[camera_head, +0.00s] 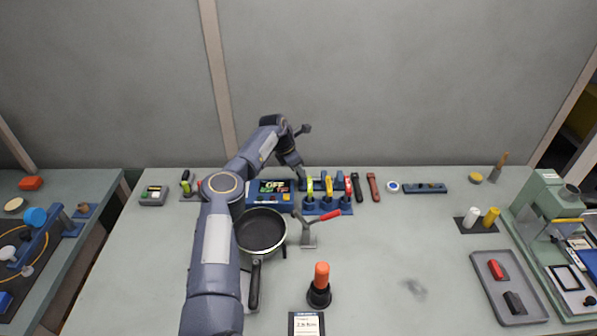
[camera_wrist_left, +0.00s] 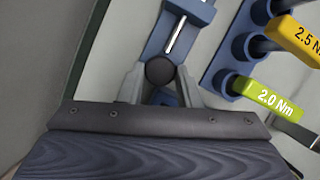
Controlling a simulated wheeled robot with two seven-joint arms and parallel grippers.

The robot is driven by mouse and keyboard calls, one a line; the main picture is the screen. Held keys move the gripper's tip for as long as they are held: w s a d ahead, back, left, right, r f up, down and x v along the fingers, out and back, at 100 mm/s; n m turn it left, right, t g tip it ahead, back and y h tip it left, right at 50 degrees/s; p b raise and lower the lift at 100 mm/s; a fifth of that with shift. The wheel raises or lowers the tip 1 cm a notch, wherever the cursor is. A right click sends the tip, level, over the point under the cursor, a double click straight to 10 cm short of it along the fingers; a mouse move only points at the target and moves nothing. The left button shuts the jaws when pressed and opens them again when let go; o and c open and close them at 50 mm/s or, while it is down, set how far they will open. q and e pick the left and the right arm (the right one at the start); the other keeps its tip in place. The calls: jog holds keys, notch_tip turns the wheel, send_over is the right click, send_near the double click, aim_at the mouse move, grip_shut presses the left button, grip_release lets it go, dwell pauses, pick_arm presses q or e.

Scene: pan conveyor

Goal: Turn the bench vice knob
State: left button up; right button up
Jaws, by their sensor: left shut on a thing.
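The bench vice (camera_head: 325,182) is a small blue body at the back of the table, behind the torque drivers. In the left wrist view the vice (camera_wrist_left: 192,8) shows a bright metal screw. Its dark round knob (camera_wrist_left: 160,71) sits between the grey fingers of my left gripper (camera_wrist_left: 160,88). In the head view my left gripper (camera_head: 299,174) reaches down at the left end of the vice, and the knob cannot be made out there. The gripper is shut on the knob. My right gripper is not in view.
Torque drivers with green, yellow and red handles stand in a blue rack (camera_head: 323,210) just in front of the vice. A control box reading OFF (camera_head: 268,186) is to the left. A black pan (camera_head: 261,232) and a red-handled tool (camera_head: 310,236) lie nearer.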

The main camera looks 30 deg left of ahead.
pick_arm(q)
jog(key=shift+m, duration=0.5)
jog(key=o, duration=1)
jog(key=shift+c, duration=0.2)
jog(key=b+v, duration=0.2)
jog(key=v, duration=0.5)
jog(key=shift+a+r, duration=0.15)
jog(key=shift+r, duration=0.25)
